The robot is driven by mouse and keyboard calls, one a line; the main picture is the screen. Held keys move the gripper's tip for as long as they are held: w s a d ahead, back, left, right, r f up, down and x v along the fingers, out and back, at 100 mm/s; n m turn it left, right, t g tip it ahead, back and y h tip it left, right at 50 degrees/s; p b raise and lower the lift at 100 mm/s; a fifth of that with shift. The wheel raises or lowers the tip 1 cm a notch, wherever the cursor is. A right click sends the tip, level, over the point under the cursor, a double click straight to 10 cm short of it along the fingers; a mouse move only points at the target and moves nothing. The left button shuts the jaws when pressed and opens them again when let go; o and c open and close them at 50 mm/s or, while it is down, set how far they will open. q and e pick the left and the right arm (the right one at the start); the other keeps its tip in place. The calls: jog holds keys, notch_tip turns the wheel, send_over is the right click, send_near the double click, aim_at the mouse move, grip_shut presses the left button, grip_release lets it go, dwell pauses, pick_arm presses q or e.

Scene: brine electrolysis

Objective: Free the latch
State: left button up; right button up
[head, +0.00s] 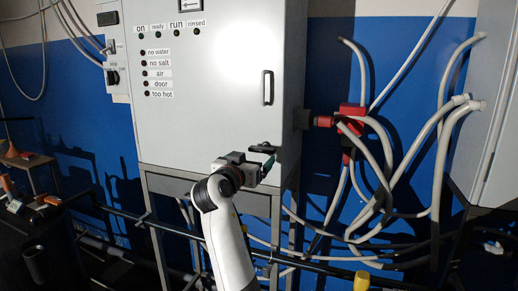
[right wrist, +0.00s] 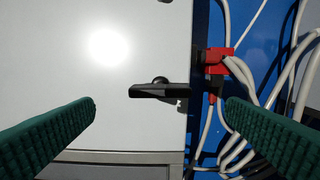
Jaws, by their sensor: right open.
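The latch (right wrist: 160,91) is a black lever lying roughly level at the lower right edge of the grey cabinet door. In the head view the latch (head: 264,148) shows just beyond my right gripper (head: 267,164). In the right wrist view my right gripper (right wrist: 162,108) is open, with one green finger to the left of the latch and one to the right. The fingers do not touch the latch. The cabinet door (head: 225,90) looks closed, with a black upright handle (head: 268,88) above the latch. My left gripper is not in view.
A red valve block (head: 350,121) with several pale hoses (head: 420,140) sits right of the cabinet. The metal stand (head: 160,184) is below the cabinet. A grey cabinet (head: 498,130) stands at the far right. A bench with orange-tipped items (head: 10,186) is at the left.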

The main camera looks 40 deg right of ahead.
aim_at(260, 151)
jog(key=p+x, duration=0.1)
jog(key=x, duration=0.6)
jog(key=c, duration=1)
jog(key=shift+p, duration=0.3)
